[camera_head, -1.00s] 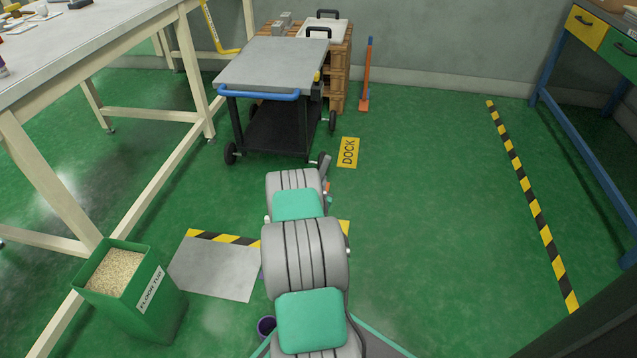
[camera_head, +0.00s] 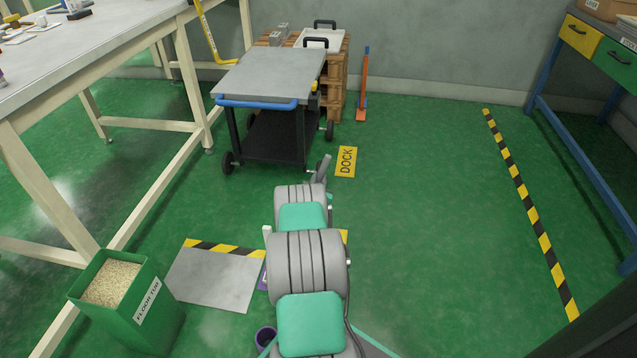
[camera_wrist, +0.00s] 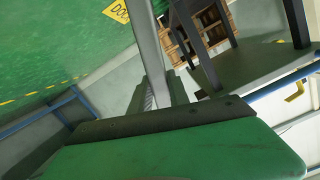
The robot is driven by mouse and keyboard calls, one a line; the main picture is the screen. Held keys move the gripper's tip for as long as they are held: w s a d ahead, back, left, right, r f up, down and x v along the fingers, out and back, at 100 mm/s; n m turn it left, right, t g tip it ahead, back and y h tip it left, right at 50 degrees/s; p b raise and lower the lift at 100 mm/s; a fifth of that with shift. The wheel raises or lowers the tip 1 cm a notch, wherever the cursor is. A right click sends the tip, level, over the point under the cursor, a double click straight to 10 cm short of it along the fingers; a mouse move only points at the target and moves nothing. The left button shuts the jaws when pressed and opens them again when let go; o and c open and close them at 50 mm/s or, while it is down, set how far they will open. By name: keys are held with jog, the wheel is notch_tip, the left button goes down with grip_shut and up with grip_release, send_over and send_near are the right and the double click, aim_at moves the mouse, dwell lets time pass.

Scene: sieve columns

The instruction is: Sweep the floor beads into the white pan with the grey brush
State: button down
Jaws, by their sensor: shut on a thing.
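My gripper (camera_wrist: 164,98) is shut on a long, flat grey bar (camera_wrist: 148,45), which looks like the handle of the grey brush. Its bristles cannot be made out. In the head view my arm reaches forward over the floor and hides most of the gripper. A grey piece (camera_head: 322,168) shows beyond the wrist, just left of the yellow DOCK sign. A small white edge (camera_head: 267,233) shows left of my arm; I cannot tell if it is the white pan. No loose beads can be made out on the floor.
A green floor tub (camera_head: 145,318) full of pale grains stands front left, beside a grey floor plate (camera_head: 205,280). A grey-topped cart (camera_head: 270,78) stands ahead. A workbench (camera_head: 95,60) is left, a blue-legged table (camera_head: 540,85) right.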

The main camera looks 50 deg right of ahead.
jog(key=shift+w+d, duration=0.15)
jog(key=shift+d, duration=0.15)
jog(key=shift+f, duration=0.1)
jog(key=shift+w+a, duration=0.25)
jog(key=shift+w, duration=0.55)
jog(key=shift+f+p+v, duration=0.15)
jog(key=shift+p+v, duration=0.3)
jog(key=shift+v, duration=0.3)
jog(key=shift+f+p+v, duration=0.1)
jog(key=shift+p+v, duration=0.35)
jog(key=shift+v, duration=0.3)
jog(key=shift+s+a+r, duration=0.1)
jog(key=shift+s+a, duration=0.1)
jog(key=shift+a, duration=0.3)
